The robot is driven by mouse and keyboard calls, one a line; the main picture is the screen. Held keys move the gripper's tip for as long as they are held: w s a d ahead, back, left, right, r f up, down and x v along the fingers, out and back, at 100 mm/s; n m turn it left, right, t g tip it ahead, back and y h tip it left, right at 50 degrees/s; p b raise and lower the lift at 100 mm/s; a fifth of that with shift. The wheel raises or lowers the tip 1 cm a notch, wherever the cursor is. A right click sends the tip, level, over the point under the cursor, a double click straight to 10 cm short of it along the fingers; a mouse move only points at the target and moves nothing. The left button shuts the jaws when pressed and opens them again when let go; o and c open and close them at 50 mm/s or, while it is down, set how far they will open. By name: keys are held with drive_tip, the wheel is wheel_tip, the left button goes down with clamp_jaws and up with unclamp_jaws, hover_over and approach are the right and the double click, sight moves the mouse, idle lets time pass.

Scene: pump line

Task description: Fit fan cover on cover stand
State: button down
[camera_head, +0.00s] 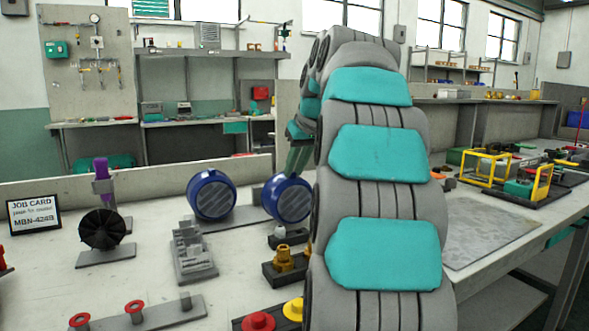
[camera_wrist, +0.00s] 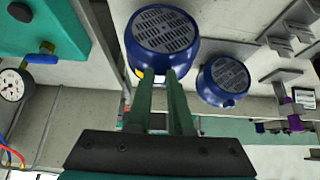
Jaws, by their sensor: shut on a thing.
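A blue fan cover (camera_head: 288,201) with a grey slotted face is held at my gripper (camera_head: 293,172), at the back of the bench. In the wrist view the held cover (camera_wrist: 165,32) is at the tips of my two green fingers (camera_wrist: 160,78), which are shut on its rim. A second blue cover (camera_head: 213,196) stands to its left, its face towards the head camera; it also shows in the wrist view (camera_wrist: 224,80). A grey flat base (camera_head: 238,218) lies by the two covers. I cannot tell for sure which piece is the cover stand.
A black fan on a stand (camera_head: 101,229), a grey stepped block (camera_head: 191,250), a brass fitting on a dark block (camera_head: 285,260) and a plate with red rings (camera_head: 150,317) occupy the bench. My arm hides its middle right. A job card (camera_head: 34,214) stands at left.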

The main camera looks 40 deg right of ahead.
drive_tip(key=w+d+p, duration=0.1)
drive_tip(key=w+p, duration=0.1)
drive_tip(key=w, duration=0.4)
drive_tip(key=shift+d+p, duration=0.25)
drive_tip(key=shift+p, duration=0.1)
drive_tip(key=shift+w+d+p, duration=0.15)
drive_tip(key=shift+w+p, duration=0.2)
drive_tip(key=shift+w, duration=0.25)
idle(1.7)
drive_tip(key=shift+w+d, duration=0.15)
drive_tip(key=shift+w, duration=0.5)
drive_tip(key=shift+w+d, duration=0.15)
drive_tip(key=shift+w, duration=0.5)
idle(0.5)
drive_tip(key=c, duration=0.7)
unclamp_jaws()
drive_tip(key=shift+c, duration=0.2)
drive_tip(key=shift+r, duration=0.1)
drive_tip(key=v, duration=0.6)
